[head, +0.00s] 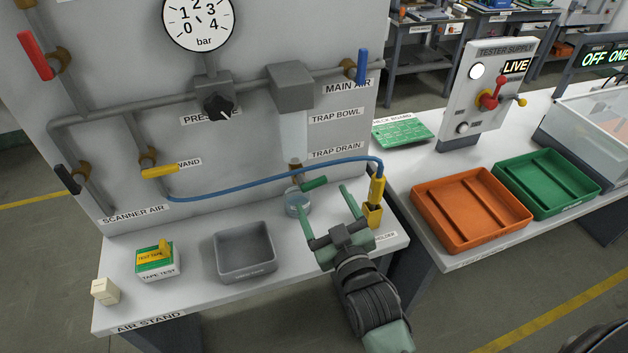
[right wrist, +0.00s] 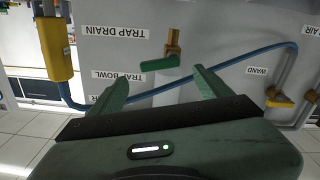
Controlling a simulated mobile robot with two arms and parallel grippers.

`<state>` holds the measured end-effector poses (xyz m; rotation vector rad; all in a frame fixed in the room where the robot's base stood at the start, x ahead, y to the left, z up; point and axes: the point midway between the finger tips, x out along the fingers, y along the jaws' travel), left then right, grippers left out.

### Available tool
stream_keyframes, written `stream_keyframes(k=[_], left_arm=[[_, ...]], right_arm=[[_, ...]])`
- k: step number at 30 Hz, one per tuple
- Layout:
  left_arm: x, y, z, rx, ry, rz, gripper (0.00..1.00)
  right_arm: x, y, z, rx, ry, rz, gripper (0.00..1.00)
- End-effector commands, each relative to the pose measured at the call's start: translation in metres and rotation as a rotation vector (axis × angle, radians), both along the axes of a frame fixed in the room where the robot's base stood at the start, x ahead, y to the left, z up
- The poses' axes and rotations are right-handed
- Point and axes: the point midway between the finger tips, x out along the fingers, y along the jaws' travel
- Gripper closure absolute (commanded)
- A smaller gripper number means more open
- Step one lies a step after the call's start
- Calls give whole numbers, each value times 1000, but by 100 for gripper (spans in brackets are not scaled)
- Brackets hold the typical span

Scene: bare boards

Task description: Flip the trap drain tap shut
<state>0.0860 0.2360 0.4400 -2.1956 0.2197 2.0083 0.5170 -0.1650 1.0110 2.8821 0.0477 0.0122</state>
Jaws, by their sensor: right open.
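The trap drain tap has a green lever (head: 314,183) on a brass body (head: 295,173), below the TRAP DRAIN label. The lever sticks out to the right, crosswise to the upright brass body. In the upside-down right wrist view the lever (right wrist: 160,63) points left from the brass body (right wrist: 173,42). My right gripper (head: 326,200) is open and empty in front of and below the lever. In the right wrist view the lever appears between and just beyond the fingertips (right wrist: 160,76), with no visible contact. My left gripper is not in view.
A clear cup (head: 298,204) stands under the tap, close to my left-hand finger. A blue hose (head: 250,182) runs across the panel to a yellow wand (head: 376,189) in its holder (head: 372,215), right of the gripper. A grey tray (head: 246,277) stands left.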

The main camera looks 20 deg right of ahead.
Motion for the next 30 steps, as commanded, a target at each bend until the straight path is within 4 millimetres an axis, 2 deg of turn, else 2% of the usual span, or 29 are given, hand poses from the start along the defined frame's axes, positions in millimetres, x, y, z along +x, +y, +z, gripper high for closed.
stream_keyframes(k=[12, 17, 24, 26, 30], left_arm=[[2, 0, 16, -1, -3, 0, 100], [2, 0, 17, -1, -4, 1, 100], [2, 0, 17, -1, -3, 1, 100], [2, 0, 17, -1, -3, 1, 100], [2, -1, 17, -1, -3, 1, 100]], right_arm=[[62, 2, 1, 1, 2, 1, 21], [71, 2, 0, 1, 4, 1, 21], [71, 3, -1, 1, 4, 1, 21], [71, 3, -1, 1, 4, 1, 35], [71, 2, -1, 1, 4, 1, 74]])
